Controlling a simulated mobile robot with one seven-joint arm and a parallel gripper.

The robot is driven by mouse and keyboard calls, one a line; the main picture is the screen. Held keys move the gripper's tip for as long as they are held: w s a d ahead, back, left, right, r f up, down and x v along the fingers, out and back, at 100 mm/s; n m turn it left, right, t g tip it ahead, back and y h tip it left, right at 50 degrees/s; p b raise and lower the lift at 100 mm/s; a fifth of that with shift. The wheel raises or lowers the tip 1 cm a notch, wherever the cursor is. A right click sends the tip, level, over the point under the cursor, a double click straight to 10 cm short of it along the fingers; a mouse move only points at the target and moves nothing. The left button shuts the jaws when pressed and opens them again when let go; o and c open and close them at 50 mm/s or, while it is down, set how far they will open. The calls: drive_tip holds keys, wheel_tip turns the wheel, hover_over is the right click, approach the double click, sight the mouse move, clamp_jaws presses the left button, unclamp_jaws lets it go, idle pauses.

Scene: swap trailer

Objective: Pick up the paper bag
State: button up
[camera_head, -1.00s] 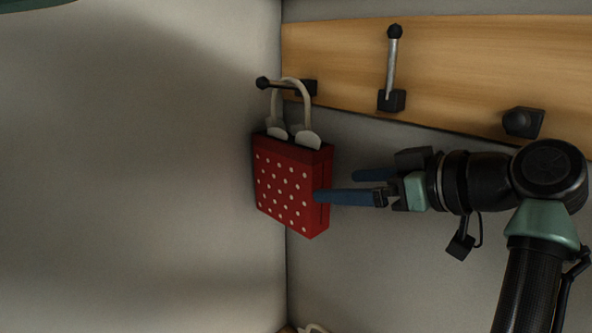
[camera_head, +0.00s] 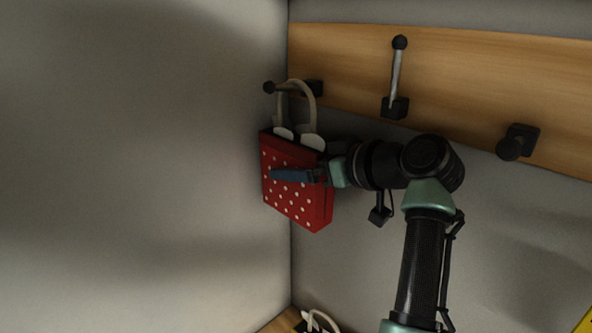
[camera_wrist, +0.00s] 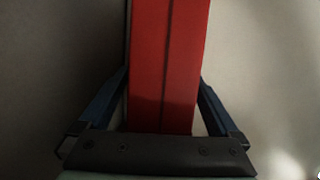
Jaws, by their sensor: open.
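The red paper bag (camera_head: 292,206) has white dots and pale handles. It hangs by its handles from the leftmost hook (camera_head: 279,88) on the wooden rail. My gripper (camera_head: 290,175) is at the bag from the right, and one blue finger lies across its dotted front face. In the wrist view the bag's narrow red side (camera_wrist: 168,70) stands between my two open fingers (camera_wrist: 163,105), one on each side. Gaps show between the fingers and the bag there. The far finger is hidden behind the bag in the head view.
The wooden rail (camera_head: 450,75) carries another upright hook (camera_head: 396,80) and a third hook (camera_head: 518,142) to the right. A grey wall (camera_head: 140,170) stands close to the bag's left. A pale-handled item (camera_head: 318,320) shows partly at the bottom edge.

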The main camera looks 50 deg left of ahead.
clamp_jaws()
idle(0.4)
drive_tip(key=shift+s+r, duration=0.1)
drive_tip(key=shift+s+d+r+b, duration=0.2)
drive_tip(key=shift+s+r+b, duration=0.2)
drive_tip(key=shift+s+b, duration=0.1)
drive_tip(key=s+d+r+b, duration=0.4)
drive_tip(key=s+r, duration=0.3)
drive_tip(key=s, duration=0.5)
